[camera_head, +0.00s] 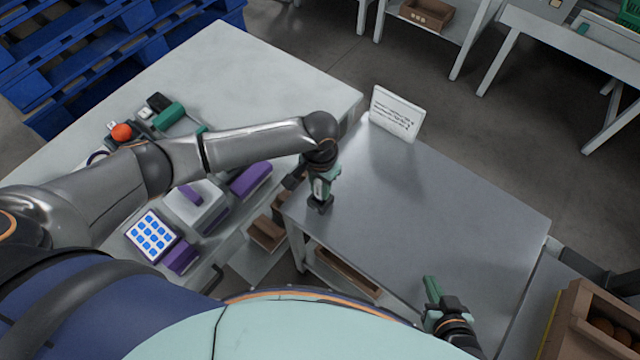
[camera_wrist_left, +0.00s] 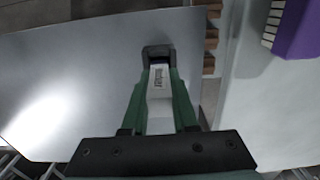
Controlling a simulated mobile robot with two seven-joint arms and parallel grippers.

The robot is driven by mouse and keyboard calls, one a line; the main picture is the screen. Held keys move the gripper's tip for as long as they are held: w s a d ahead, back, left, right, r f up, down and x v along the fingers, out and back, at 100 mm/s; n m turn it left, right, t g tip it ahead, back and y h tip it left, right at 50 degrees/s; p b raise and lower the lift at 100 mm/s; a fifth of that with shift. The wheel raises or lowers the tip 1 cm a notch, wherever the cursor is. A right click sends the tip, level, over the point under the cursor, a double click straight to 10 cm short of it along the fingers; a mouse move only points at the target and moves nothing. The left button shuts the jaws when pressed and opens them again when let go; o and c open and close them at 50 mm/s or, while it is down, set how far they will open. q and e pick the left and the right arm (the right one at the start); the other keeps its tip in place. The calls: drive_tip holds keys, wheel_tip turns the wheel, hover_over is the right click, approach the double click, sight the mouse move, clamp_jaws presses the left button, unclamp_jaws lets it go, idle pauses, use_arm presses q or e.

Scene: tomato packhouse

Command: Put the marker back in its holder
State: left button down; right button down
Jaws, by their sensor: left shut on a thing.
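The marker (camera_wrist_left: 160,88) shows in the left wrist view as a white body with dark lettering. My left gripper (camera_wrist_left: 158,75) is shut on it, with a green finger on each side. In the head view my left gripper (camera_head: 320,190) points down at the left side of the grey table. A small dark block (camera_head: 320,204), perhaps the holder, is right at the fingertips; in the wrist view its dark square rim (camera_wrist_left: 157,50) surrounds the marker's far end. I cannot tell how deep the marker sits. My right gripper (camera_head: 438,305) is over the table's front edge, apart from these things.
A white sign (camera_head: 396,113) stands at the grey table's (camera_head: 450,205) back corner; the table is otherwise mostly clear. The pale bench (camera_head: 245,75) at left holds purple-and-white boxes, a blue-dotted tray (camera_head: 152,235) and a red ball (camera_head: 121,131). A brown crate (camera_head: 575,320) is at lower right.

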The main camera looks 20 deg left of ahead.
use_arm(q)
drive_tip(key=shift+f+b, duration=0.35)
drive_tip(key=shift+f, duration=0.75)
use_arm(e)
drive_tip(key=shift+f, duration=0.4)
use_arm(q)
drive_tip(key=c, duration=0.6)
unclamp_jaws()
drive_tip(key=c, duration=0.3)
drive_tip(key=shift+r, duration=0.1)
use_arm(e)
drive_tip(key=shift+r, duration=0.1)
